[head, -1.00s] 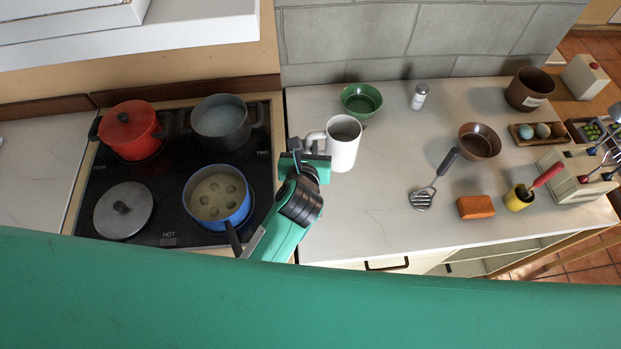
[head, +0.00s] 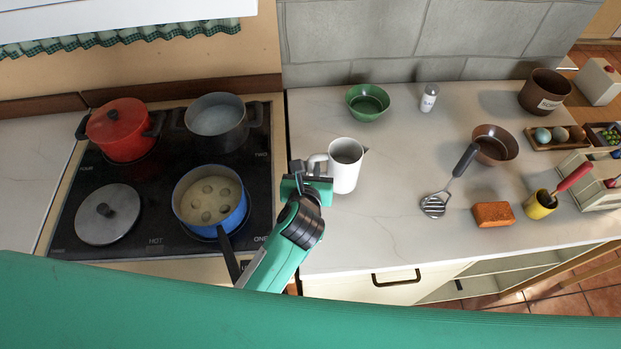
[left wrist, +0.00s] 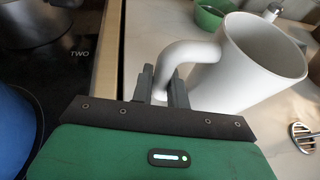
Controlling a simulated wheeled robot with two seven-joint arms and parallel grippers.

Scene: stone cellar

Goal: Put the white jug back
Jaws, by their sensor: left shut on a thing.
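The white jug (head: 345,166) is upright at the left end of the pale counter, just right of the stove. Its handle points left toward my left gripper (head: 308,172). In the left wrist view the fingers (left wrist: 164,84) are shut on the handle of the jug (left wrist: 252,62). The jug looks empty inside. I cannot tell for sure whether its base touches the counter. My right gripper is not in view.
The stove (head: 165,235) holds a blue pot (head: 222,218), a red pot (head: 121,135), a grey pot (head: 217,118) and a loose lid (head: 107,214). A green bowl (head: 367,102), salt shaker (head: 429,97), masher (head: 434,205) and orange sponge (head: 493,214) stand right of the jug. Counter between is clear.

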